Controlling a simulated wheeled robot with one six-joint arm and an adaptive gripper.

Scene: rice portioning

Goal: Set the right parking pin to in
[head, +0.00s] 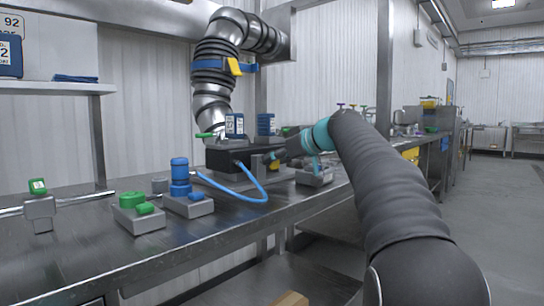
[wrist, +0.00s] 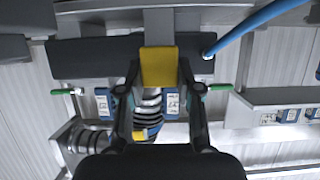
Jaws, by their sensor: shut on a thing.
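A dark box (head: 228,158) stands on the bench, with a yellow block (wrist: 158,66) on its near side. My gripper (wrist: 158,72) is shut on the yellow block, with one finger on each side of it. In the head view my gripper (head: 272,162) reaches the box from the right, and its fingertips are small and partly hidden. Green-ended pins show on both sides in the wrist view, a left pin (wrist: 63,91) and a right pin (wrist: 221,87). My gripper is apart from both. I cannot tell which pin is the right parking pin or whether it is in.
A blue hose (head: 262,197) loops from the box over the bench. A jointed metal duct (head: 212,80) rises behind it. Green and blue fittings (head: 180,180) stand on the bench (head: 90,240) to the left. The aisle floor at the right is clear.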

